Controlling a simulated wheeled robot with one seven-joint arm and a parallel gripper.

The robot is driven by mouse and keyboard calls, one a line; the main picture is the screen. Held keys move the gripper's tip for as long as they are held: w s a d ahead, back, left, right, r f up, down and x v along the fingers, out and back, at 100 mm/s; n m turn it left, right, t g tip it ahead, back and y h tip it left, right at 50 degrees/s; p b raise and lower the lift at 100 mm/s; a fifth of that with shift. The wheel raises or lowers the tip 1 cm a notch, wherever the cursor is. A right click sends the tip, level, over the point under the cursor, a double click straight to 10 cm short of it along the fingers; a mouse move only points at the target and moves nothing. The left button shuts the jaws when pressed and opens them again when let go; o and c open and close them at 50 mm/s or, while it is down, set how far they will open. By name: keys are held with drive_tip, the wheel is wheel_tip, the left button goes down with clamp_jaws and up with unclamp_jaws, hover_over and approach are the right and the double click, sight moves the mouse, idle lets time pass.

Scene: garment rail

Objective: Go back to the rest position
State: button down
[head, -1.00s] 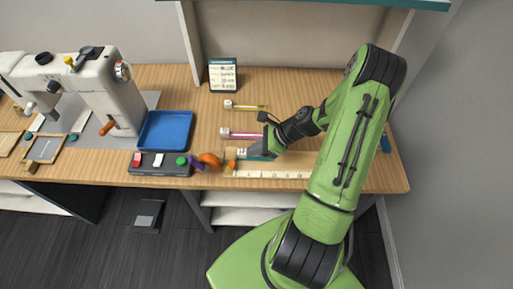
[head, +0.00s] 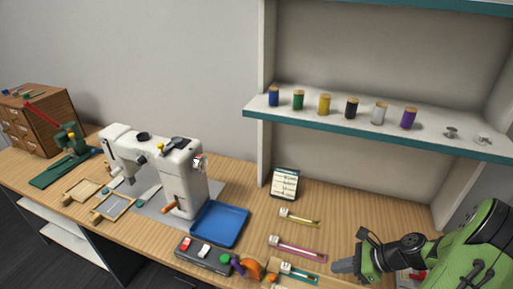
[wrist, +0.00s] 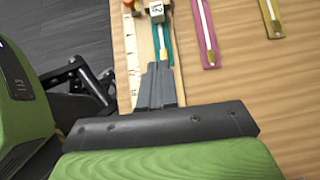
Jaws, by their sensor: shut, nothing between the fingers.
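My gripper (head: 345,266) is at the lower right of the head view, above the right part of the wooden table (head: 345,225). In the wrist view my gripper (wrist: 158,72) has its fingers together with nothing between them. Its tips are near a teal strip (wrist: 166,42) that carries a small white block marked 12 (wrist: 157,11). The height of the fingers over the strip is hard to tell.
A pink strip (head: 297,249) and a yellow strip (head: 300,218) lie left of my gripper. A blue tray (head: 220,224), sewing machine (head: 180,165) and switch box (head: 204,255) stand further left. A shelf (head: 380,136) with several spools hangs above.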

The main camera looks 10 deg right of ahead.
drive_tip(key=a+r+n+g+h, duration=0.3)
drive_tip(key=a+r+n, duration=0.3)
drive_tip(key=r+n, duration=0.25)
drive_tip(key=s+a+r+n+t+h, duration=0.3)
drive_tip(key=s+a+r+n, duration=0.8)
drive_tip(key=r+n, duration=0.4)
drive_tip(key=shift+s+a+r+n+t+h+p, duration=0.3)
drive_tip(key=shift+s+n+h+p, duration=0.1)
drive_tip(key=shift+s+n+h, duration=0.3)
